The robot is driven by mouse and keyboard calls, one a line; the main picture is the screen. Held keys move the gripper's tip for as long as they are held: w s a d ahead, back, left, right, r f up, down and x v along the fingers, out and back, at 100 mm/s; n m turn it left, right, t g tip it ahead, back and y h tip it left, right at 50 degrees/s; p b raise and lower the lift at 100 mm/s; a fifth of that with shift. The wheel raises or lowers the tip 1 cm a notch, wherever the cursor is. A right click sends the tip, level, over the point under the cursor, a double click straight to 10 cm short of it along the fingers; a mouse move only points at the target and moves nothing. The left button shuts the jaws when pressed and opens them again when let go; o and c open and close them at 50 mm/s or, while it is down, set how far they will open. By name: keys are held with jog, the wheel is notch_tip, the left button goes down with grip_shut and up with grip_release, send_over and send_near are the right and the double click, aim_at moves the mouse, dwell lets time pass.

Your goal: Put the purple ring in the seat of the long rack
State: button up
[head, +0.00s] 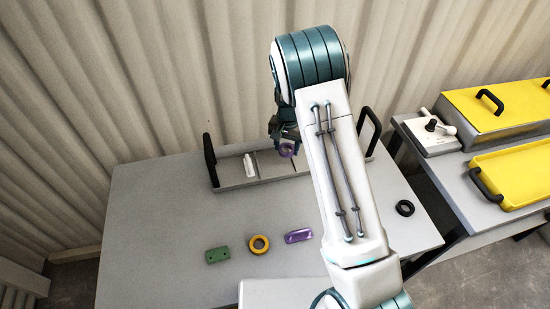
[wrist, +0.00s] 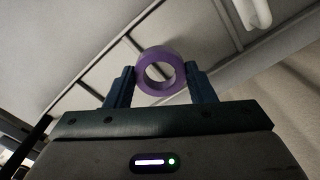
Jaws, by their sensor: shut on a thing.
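The purple ring (head: 287,150) is between the fingers of my gripper (head: 286,146), above the long rack. In the wrist view the ring (wrist: 160,54) is held by its rim between the two fingertips of my gripper (wrist: 161,80), its hole facing the camera. The long rack (head: 232,184) is a grey tray with black upright handles at its ends, near the back of the table. A white piece (head: 249,166) stands in its left part; it also shows in the wrist view (wrist: 254,12). My arm hides the rack's right part. I cannot tell whether the ring touches the rack.
A side bench at right holds yellow trays (head: 510,175) and a lever box (head: 430,135). A corrugated wall stands behind.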

aim_at(275, 163)
jog(key=a, duration=0.1)
jog(key=a+f, duration=0.2)
jog(key=shift+w+a+f, duration=0.25)
jog(key=shift+w+a, duration=0.15)
jog(key=shift+f+b, duration=1)
jog(key=shift+f, duration=0.85)
jog(key=shift+f, duration=0.25)
jog(key=o, duration=1)
jog(key=shift+r, duration=0.15)
